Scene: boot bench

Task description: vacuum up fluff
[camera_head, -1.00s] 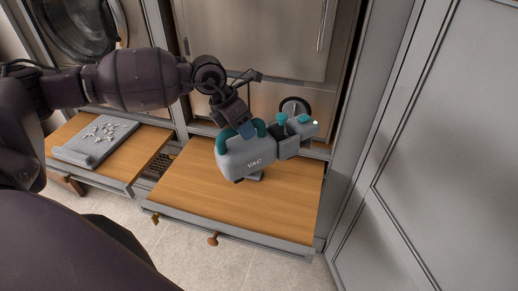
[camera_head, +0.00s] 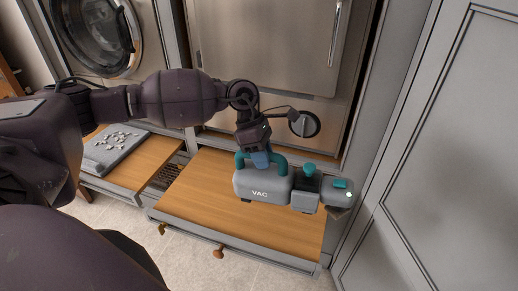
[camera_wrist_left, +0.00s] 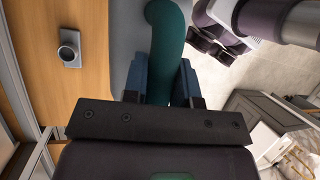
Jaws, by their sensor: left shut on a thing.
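My left gripper (camera_head: 260,160) is shut on the teal handle of a grey handheld vacuum (camera_head: 262,185) marked VAC. The vacuum is held over the right wooden bench top, with its nozzle end pointing right and slightly down in the head view. In the left wrist view the blue fingers (camera_wrist_left: 160,85) close around the teal handle (camera_wrist_left: 166,45). The fluff (camera_head: 121,138), several small whitish bits, lies on a grey mat (camera_head: 97,160) on the left bench section, well left of the vacuum.
The right bench top (camera_head: 200,204) is mostly bare wood. A small grey fixture (camera_wrist_left: 69,48) stands on wood in the wrist view. A slatted gap (camera_head: 167,177) separates the bench sections. A grey panelled door (camera_head: 440,170) stands close right of the nozzle; steel appliance fronts (camera_head: 265,45) stand behind.

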